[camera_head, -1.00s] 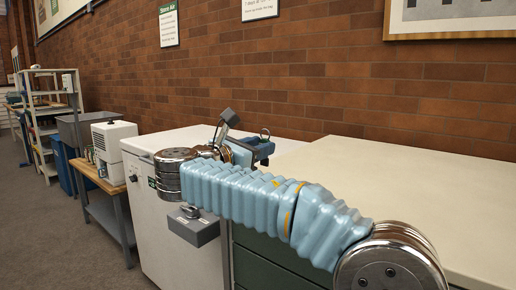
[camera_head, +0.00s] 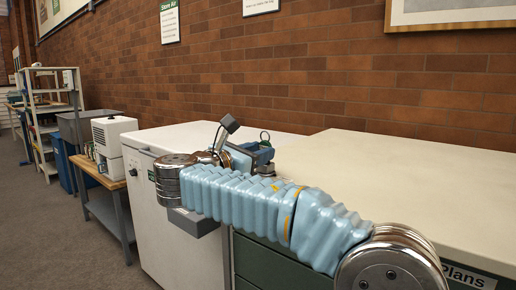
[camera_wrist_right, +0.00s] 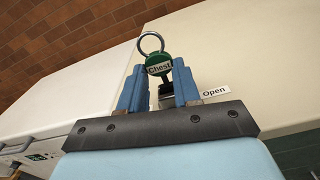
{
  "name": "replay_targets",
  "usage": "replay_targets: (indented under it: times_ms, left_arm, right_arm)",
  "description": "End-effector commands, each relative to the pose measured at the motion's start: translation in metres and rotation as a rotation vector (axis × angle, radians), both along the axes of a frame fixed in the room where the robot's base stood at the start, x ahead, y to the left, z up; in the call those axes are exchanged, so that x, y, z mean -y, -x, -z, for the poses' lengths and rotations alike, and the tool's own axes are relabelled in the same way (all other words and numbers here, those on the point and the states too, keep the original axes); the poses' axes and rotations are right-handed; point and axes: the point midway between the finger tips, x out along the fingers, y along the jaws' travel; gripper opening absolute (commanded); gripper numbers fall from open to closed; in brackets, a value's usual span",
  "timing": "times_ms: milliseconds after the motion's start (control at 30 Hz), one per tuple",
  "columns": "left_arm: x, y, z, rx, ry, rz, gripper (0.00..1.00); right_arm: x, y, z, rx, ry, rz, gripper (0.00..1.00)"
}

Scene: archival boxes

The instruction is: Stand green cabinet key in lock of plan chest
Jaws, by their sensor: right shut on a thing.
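The green cabinet key (camera_wrist_right: 158,64) has a round head marked "Chest" and a metal ring. It stands upright between the blue fingers of my right gripper (camera_wrist_right: 160,88), which is shut on it. In the head view the right gripper (camera_head: 256,155) is over the left end of the plan chest top, with the key's ring (camera_head: 265,136) showing above it. The plan chest (camera_head: 390,185) has a cream top and dark green drawers. A dark and silver part shows below the key head in the wrist view; I cannot tell whether it is the lock. My left gripper is not in view.
An "Open" label (camera_wrist_right: 215,91) lies on the chest top beside the gripper. A white cabinet (camera_head: 180,240) stands to the left of the chest, with a grey box (camera_head: 197,222) on its front. The brick wall (camera_head: 330,85) runs behind. The chest top to the right is clear.

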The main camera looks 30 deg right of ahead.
Motion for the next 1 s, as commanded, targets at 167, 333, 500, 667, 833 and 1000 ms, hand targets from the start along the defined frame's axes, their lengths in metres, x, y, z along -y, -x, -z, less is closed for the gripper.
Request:
replay_targets:
  times_ms: [167, 333, 500, 667, 833, 1000]
  left_arm:
    - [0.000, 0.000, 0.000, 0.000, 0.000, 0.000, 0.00]
    - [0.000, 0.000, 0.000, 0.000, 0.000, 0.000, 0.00]
    - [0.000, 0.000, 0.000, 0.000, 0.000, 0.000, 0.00]
    - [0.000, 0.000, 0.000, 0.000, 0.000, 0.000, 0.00]
    - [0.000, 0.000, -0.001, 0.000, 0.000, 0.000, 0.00]
    - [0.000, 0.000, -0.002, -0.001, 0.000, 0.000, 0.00]
  right_arm:
    - [0.004, 0.000, 0.000, 0.003, 0.001, 0.007, 0.00]
    - [0.005, 0.001, -0.002, 0.005, 0.001, 0.008, 0.46]
    - [0.003, 0.001, -0.002, 0.006, 0.001, 0.005, 0.62]
    - [0.003, 0.000, -0.002, 0.006, 0.001, 0.004, 0.62]
    - [-0.006, 0.003, -0.002, 0.006, 0.001, 0.000, 0.62]
    - [-0.039, 0.016, -0.003, 0.006, 0.001, -0.002, 0.62]
